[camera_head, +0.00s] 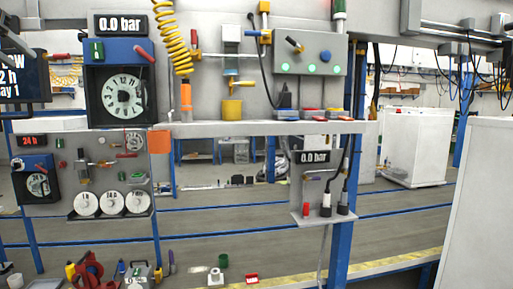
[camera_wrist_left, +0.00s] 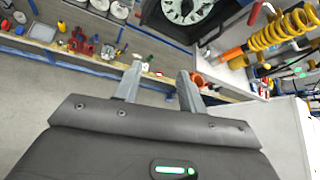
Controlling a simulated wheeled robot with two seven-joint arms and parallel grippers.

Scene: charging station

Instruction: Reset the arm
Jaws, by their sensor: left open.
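My left gripper (camera_wrist_left: 160,86) shows in the left wrist view with its two grey fingers apart and nothing between them. A green light glows on its dark body. Beyond the fingers lie the shelf with small parts and the lower edge of the station panel. I make out neither of my grippers or arms in the head view. My right gripper is in neither view.
A station panel carries a round dial (camera_head: 124,96), a coiled yellow hose (camera_head: 172,40) and a grey box with green lights (camera_head: 311,54). A blue post (camera_head: 342,215) stands below. A white cabinet (camera_head: 478,200) stands at right. Small parts, including a red one (camera_head: 88,270), lie along the bottom.

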